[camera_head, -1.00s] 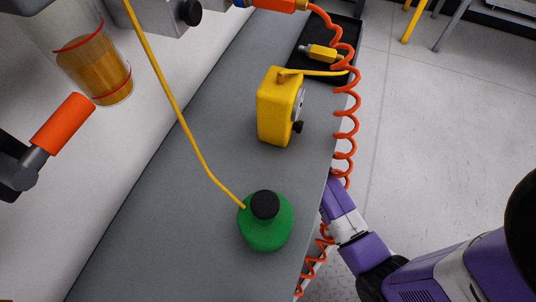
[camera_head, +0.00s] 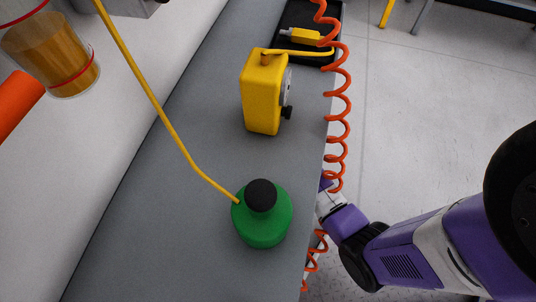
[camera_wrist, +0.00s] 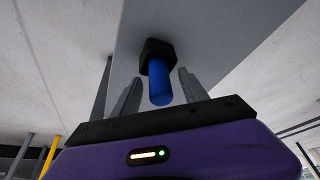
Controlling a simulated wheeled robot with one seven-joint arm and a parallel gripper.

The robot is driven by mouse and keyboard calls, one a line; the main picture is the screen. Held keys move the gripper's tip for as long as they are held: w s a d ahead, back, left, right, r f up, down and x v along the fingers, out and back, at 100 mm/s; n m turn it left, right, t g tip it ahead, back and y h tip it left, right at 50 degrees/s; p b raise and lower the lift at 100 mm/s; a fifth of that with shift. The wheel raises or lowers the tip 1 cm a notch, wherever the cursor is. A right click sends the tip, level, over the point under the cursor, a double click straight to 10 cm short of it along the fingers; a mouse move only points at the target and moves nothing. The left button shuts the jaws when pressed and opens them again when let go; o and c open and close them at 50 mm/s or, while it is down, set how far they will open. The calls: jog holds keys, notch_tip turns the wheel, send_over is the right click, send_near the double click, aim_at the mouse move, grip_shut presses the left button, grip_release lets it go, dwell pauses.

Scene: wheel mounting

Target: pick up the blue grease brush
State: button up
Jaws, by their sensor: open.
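The blue grease brush shows in the wrist view as a blue handle (camera_wrist: 160,82) with a black block-shaped end (camera_wrist: 157,50). It lies against or in front of a grey surface. My gripper (camera_wrist: 159,76) is open, with one finger on each side of the blue handle in the picture. I see a gap on both sides, and cannot tell how far the handle is in depth from the fingers. In the head view I do not see the brush or my fingers; only my purple arm shows at the lower right, by the bench edge.
A grey bench (camera_head: 150,240) holds a green oil can (camera_head: 262,222) with a long yellow spout and a yellow box with a gauge (camera_head: 263,98). A black tray (camera_head: 297,18) holds a yellow-and-white tool. A coiled orange hose (camera_head: 338,115) hangs along the bench's right edge.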

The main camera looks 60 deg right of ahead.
grip_shut()
jog(key=shift+r, duration=0.2)
